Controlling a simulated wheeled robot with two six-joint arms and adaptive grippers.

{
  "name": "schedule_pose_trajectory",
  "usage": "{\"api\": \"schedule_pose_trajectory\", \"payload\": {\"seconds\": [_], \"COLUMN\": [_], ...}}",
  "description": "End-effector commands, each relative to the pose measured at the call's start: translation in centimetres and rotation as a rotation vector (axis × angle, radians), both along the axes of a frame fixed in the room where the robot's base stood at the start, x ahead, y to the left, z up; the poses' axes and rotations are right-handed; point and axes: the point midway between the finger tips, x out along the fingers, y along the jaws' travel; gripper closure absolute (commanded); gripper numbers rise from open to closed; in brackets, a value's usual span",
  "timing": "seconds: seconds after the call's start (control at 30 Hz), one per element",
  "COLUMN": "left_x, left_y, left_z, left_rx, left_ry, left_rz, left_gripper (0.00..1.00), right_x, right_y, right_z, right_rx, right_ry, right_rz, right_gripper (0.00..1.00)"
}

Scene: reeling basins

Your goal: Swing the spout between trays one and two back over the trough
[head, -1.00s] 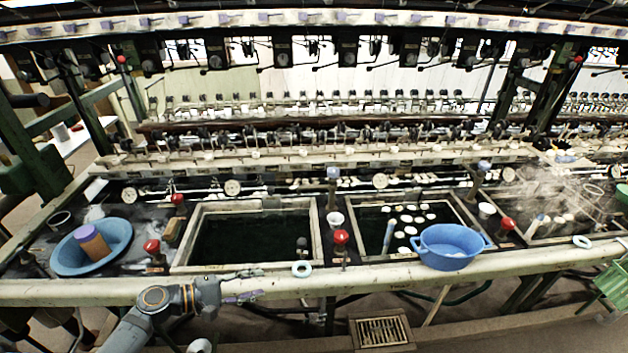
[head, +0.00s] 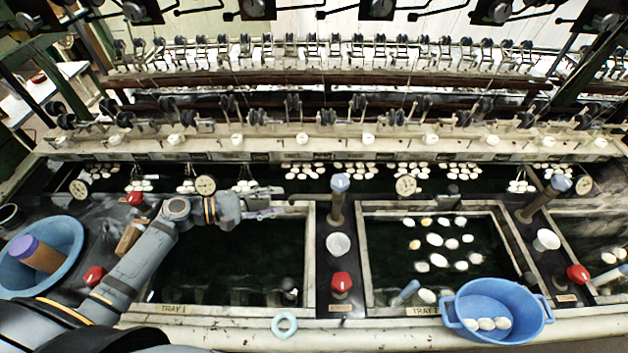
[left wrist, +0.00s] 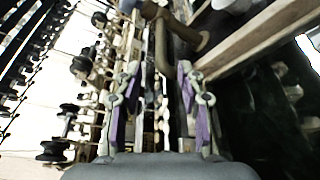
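The spout (head: 312,198) between trays one and two is a brown pipe on an upright post with a blue-grey knob (head: 340,182). Its horizontal part points left, near the back right corner of tray one (head: 310,255). My left gripper (head: 272,201) is open just left of the spout's end. In the left wrist view, the brown spout (left wrist: 178,28) lies ahead of the open, purple-padded fingers (left wrist: 158,85); I cannot tell whether they touch it. The dark trough (head: 385,182) with white cocoons runs behind the trays. My right gripper is out of view.
Tray two (head: 492,245) holds floating cocoons. A blue basin (head: 497,312) sits at its front edge; another blue basin (head: 62,238) is at left. A white cup (head: 339,244) and red knob (head: 342,283) stand between the trays. Gauges (head: 205,186) line the trough's front.

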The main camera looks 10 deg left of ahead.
Motion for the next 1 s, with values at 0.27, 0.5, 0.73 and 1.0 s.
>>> {"api": "schedule_pose_trajectory", "payload": {"seconds": [0.27,0.5,0.73,1.0], "left_x": [1.5,3.9,5.1,5.2], "left_y": [-2.5,-6.6,-8.7,-8.9], "left_z": [-0.2,-1.2,-2.1,-2.2], "left_rx": [-0.008,-0.007,-0.001,0.000], "left_ry": [-0.004,-0.001,0.000,-0.001], "left_rz": [0.002,0.001,0.001,0.000], "left_gripper": [0.61,0.61,0.61,0.61], "right_x": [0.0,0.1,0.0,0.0], "right_y": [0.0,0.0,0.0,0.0], "right_z": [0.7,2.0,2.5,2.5], "right_rx": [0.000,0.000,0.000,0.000], "right_ry": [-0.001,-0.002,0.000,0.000], "right_rz": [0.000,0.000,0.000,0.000], "right_gripper": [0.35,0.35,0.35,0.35]}}
